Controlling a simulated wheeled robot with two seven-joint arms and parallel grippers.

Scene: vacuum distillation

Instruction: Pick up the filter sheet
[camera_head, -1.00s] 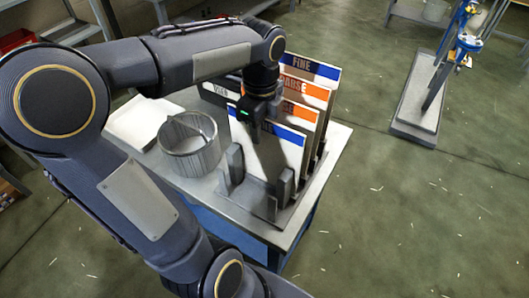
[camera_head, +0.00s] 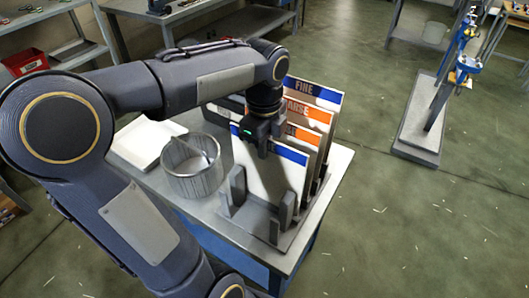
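Several upright filter sheets stand in a grey slotted rack (camera_head: 245,216) on a small table. The front sheet (camera_head: 272,178) is white with a blue top band, and its label is mostly hidden by my gripper. Behind it stand sheets with orange bands and, at the back, a blue-banded sheet marked FINE (camera_head: 318,96). My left gripper (camera_head: 263,151) points down at the top edge of the front sheet. I cannot tell whether its fingers are closed on that edge. The front sheet's lower part is between the rack posts. My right gripper is not in view.
A round metal container (camera_head: 190,178) and a white tray (camera_head: 135,150) stand left of the rack on the table (camera_head: 338,160). A blue stand on a grey base (camera_head: 416,130) is on the floor at right. A red bin (camera_head: 25,62) is at far left.

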